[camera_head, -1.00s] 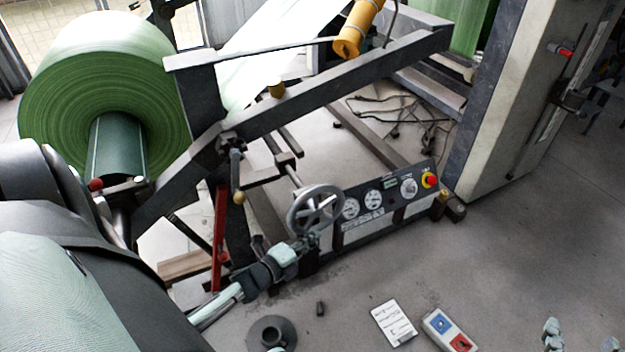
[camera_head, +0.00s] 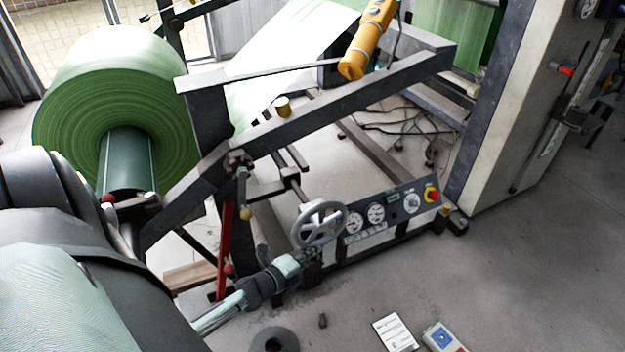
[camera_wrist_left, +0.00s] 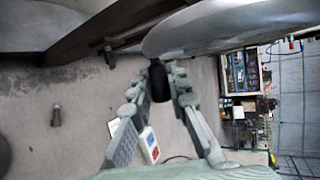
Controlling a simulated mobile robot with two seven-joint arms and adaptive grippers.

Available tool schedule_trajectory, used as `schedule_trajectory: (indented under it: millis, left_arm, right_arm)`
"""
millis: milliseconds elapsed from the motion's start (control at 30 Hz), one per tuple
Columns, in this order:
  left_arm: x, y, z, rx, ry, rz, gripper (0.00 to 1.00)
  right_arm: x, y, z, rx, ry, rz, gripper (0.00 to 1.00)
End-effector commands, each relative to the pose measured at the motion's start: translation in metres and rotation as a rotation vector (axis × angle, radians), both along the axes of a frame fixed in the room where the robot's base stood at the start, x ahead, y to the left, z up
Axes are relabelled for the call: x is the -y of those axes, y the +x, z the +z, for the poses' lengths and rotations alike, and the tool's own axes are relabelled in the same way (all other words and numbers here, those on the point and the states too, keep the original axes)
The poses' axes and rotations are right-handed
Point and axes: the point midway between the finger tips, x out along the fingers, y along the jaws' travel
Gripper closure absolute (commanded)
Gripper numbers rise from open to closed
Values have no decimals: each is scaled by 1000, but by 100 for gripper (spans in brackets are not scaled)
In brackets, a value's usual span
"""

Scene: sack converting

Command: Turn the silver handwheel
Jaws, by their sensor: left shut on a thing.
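The silver handwheel (camera_head: 321,204) is a spoked wheel on the end of a shaft beside the machine's control panel. My left gripper (camera_head: 298,261) is at the wheel's lower rim. In the left wrist view the wheel (camera_wrist_left: 225,25) is a large grey disc at the top, with a dark handle (camera_wrist_left: 158,84) sticking out from it. The left fingers (camera_wrist_left: 160,90) lie on either side of this handle and are shut on it. The far end of the grip is partly hidden in the head view. My right gripper is not in view.
A control panel (camera_head: 388,216) with gauges and a red button stands just right of the wheel. A green roll (camera_head: 75,125) is at the left and a red lever (camera_head: 225,250) is below it. A white card (camera_head: 394,334) and a button box (camera_head: 440,338) lie on the floor.

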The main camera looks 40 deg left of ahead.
Motion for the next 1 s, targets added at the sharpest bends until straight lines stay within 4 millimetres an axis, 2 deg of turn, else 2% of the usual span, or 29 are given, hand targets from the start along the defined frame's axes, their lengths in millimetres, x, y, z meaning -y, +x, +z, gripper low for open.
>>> schedule_trajectory:
  millis: [133, 167, 333, 667, 1000]
  left_arm:
    - [2, -1, -1, -2, -2, -2, 100]
    - [2, -1, -1, -2, -2, -2, 82]
    - [1, -1, -1, -1, -1, -2, 62]
    - [0, -4, 1, -1, 0, -1, 62]
    - [3, -53, 20, -2, 0, -2, 62]
  right_arm:
    - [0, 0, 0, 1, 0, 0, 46]
    - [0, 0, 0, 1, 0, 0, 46]
    - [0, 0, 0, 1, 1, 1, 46]
    - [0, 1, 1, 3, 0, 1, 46]
    - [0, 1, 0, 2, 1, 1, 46]
